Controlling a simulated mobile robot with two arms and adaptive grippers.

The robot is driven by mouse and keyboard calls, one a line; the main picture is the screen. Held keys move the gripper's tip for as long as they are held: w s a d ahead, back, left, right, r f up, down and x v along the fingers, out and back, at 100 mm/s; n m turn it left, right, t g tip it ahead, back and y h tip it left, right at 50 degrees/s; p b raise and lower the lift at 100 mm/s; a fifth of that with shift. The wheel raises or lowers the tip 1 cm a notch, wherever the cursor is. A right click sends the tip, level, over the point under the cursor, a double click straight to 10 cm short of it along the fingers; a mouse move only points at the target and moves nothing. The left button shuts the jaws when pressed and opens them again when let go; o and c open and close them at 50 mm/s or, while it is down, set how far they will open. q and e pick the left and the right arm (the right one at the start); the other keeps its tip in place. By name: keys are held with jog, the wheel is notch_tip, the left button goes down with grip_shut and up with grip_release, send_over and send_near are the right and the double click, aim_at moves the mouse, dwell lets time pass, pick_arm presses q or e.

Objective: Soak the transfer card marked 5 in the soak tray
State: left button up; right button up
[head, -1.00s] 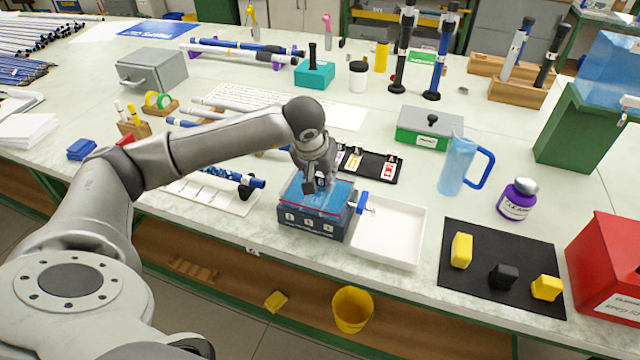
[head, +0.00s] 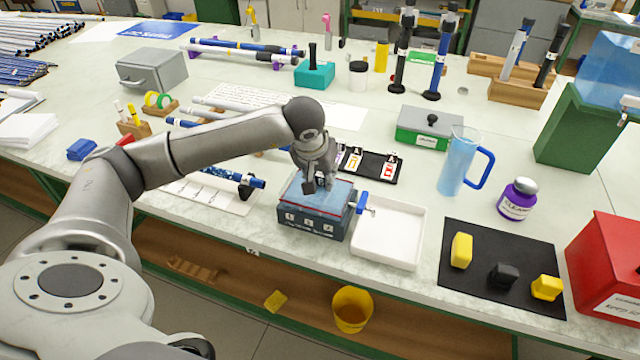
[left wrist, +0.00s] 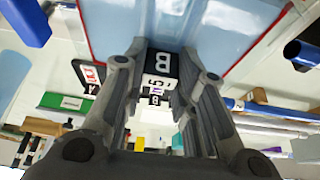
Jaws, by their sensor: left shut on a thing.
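The soak tray (head: 345,190) is a dark grey box with blue water and a red line near its rim, close to the table's front edge. My left gripper (head: 320,187) points down over it, its fingertips at about the water; the exact depth is unclear. The head view does not show the card clearly. A black holder (head: 375,176) with other marked cards lies behind the tray.
An empty white tray (head: 390,262) stands right beside the soak tray, with a blue tap-like handle (head: 362,203) between them. A blue jug (head: 455,165) and purple bottle (head: 517,200) stand farther right. A white rack with a blue rod (head: 240,178) is to the left.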

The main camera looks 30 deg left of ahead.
aim_at(321, 175)
pick_arm(q)
jog(key=shift+s+d+f, duration=0.15)
jog(key=shift+s+f, duration=0.2)
jog(key=shift+f, duration=0.3)
jog(key=shift+w+r+p, duration=0.25)
jog(key=shift+r+p, duration=0.25)
jog(key=shift+r, duration=0.15)
jog(key=shift+w+r+p, duration=0.2)
jog(key=shift+r+p, duration=0.25)
jog(key=shift+r, duration=0.15)
jog(key=shift+a+r+p, duration=0.2)
jog(key=shift+r+p, duration=0.65)
jog(key=shift+r, duration=0.85)
jog(key=shift+r+p, duration=1.05)
jog(key=shift+r, duration=1)
